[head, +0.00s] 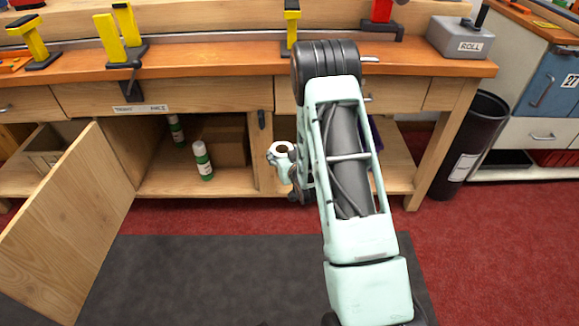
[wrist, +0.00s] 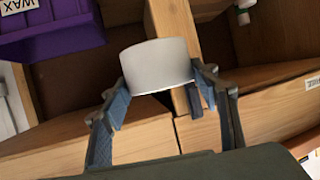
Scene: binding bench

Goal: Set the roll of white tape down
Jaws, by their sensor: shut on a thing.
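The roll of white tape (wrist: 158,66) is held between the fingers of my gripper (wrist: 160,85) in the wrist view. In the head view the roll (head: 281,148) shows its round end and dark core in my gripper (head: 286,165), in front of the bench's lower compartments. The gripper is shut on the roll, with nothing visible supporting it from below. My arm hides part of the bench and some of the gripper in the head view.
An open cabinet door (head: 66,222) swings out at left. Inside the cabinet stand green-and-white bottles (head: 203,161) and a brown box (head: 228,140). A purple bin marked WAX (wrist: 52,32) is near the gripper. A black waste bin (head: 470,145) stands at right. Clamps line the benchtop (head: 220,56).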

